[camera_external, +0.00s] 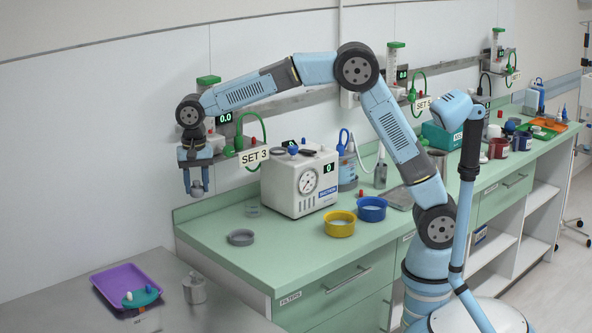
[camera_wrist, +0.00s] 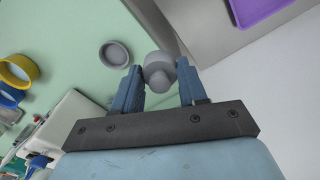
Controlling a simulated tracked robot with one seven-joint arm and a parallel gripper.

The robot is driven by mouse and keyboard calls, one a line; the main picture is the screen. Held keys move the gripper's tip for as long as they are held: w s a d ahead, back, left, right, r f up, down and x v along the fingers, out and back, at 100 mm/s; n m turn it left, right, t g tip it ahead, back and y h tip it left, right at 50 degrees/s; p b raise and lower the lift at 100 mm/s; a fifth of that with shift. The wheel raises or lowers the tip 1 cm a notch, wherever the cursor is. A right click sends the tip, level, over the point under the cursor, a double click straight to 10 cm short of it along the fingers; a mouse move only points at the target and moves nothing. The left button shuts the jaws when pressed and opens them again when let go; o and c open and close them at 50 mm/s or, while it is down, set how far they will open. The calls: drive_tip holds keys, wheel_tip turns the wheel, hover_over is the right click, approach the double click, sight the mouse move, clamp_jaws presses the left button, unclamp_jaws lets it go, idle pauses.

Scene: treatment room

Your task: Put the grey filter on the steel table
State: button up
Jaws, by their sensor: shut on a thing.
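My gripper (camera_external: 196,178) is shut on the grey filter (camera_external: 196,189), a small knobbed round piece, and holds it up in the air in front of the wall. In the wrist view the grey filter (camera_wrist: 159,72) sits between the two blue fingers of my gripper (camera_wrist: 160,80). The steel table (camera_external: 60,307) is at the lower left, below and to the left of my gripper. Its edge also shows at the top of the wrist view (camera_wrist: 205,45).
On the steel table are a purple tray (camera_external: 112,279) with a teal dish and a steel canister (camera_external: 194,289). On the green counter (camera_external: 265,265) are a grey dish (camera_external: 241,238), a white device (camera_external: 300,183), a yellow bowl (camera_external: 339,225) and a blue bowl (camera_external: 371,210). The table's front is bare.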

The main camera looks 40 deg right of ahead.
wheel_tip(320, 180, down, 11)
hover_over(160, 265)
drive_tip(key=f, duration=0.6)
drive_tip(key=d+f, duration=0.1)
drive_tip(key=f, duration=0.2)
drive_tip(key=shift+s, duration=0.4)
drive_tip(key=shift+w+a+f, duration=0.4)
drive_tip(key=shift+w+f, duration=0.05)
drive_tip(key=shift+f, duration=1.75)
drive_tip(key=shift+f, duration=0.1)
drive_tip(key=o, duration=1)
